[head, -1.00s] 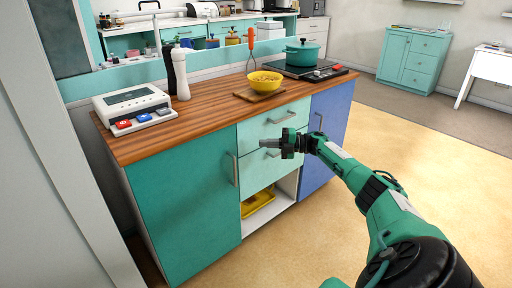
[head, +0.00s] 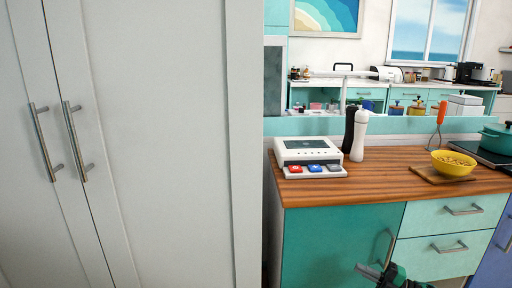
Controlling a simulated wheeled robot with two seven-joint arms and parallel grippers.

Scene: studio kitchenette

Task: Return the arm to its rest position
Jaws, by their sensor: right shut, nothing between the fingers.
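My right gripper (head: 380,272) shows only in part at the bottom edge of the head view, in front of the green cabinet door (head: 335,245). It is shut and empty, and apart from the objects on the counter. The rest of my right arm is below the picture. My left gripper is not in view.
A wooden counter (head: 385,190) holds a white device with coloured buttons (head: 309,152), a black and a white mill (head: 359,137), a yellow bowl (head: 453,164) on a board and a teal pot (head: 497,139). A tall white cupboard (head: 160,140) fills the left side.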

